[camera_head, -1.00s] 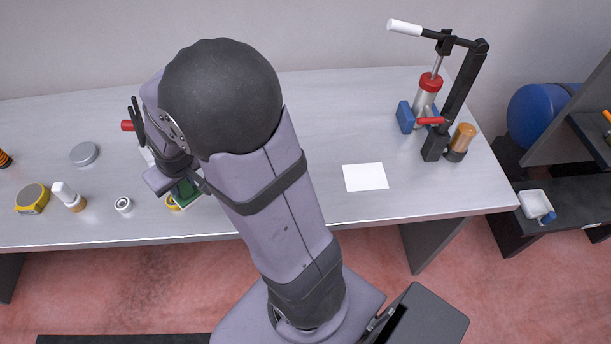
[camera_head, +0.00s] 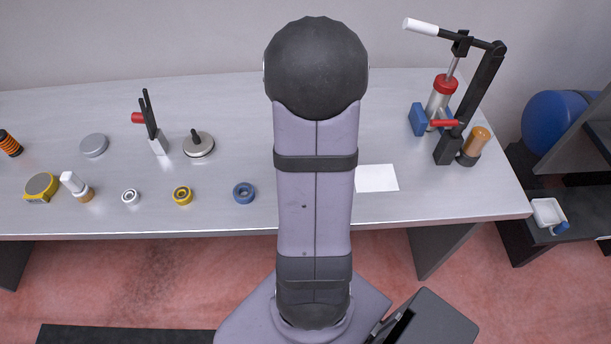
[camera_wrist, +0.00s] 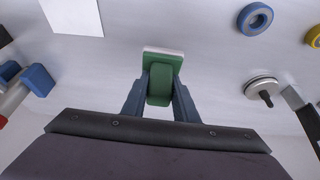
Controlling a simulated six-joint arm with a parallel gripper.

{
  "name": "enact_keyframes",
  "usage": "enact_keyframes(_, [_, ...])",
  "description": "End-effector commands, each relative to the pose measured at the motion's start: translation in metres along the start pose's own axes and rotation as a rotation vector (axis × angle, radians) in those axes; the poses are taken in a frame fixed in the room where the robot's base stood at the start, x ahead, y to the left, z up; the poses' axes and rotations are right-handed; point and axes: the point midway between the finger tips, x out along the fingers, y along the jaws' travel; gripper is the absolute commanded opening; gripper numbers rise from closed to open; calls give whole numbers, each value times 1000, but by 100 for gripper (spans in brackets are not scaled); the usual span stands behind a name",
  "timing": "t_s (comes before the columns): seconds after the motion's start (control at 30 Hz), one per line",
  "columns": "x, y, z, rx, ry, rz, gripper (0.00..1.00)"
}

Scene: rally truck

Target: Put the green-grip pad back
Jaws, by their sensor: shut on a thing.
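The green-grip pad (camera_wrist: 160,84) has a green grip on a green plate with a white layer at its edge. It shows in the wrist view only, at the middle. My gripper (camera_wrist: 160,90) is shut on its green grip, with one dark finger on each side. The bench lies beyond the pad; I cannot tell whether they touch. In the head view, my arm hides both gripper and pad. A blank white square (camera_head: 377,178) lies flat on the bench just right of my arm. It also shows at the upper left of the wrist view (camera_wrist: 72,14).
Left of my arm are a blue ring (camera_head: 244,193), a yellow ring (camera_head: 182,195), a round metal piece with a post (camera_head: 198,146) and a red-handled clamp (camera_head: 150,125). A tall lever press (camera_head: 470,105) stands at the right. The bench around the white square is bare.

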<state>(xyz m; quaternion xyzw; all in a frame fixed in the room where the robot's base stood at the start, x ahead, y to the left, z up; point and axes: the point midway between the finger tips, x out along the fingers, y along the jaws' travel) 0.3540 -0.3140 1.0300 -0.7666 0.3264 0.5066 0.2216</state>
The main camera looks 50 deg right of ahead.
Motion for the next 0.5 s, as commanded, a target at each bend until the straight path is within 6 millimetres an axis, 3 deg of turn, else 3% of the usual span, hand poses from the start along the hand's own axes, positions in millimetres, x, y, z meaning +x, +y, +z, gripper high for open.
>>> enact_keyframes(0.5, [5,-1,5,-27,-10,-3,0])
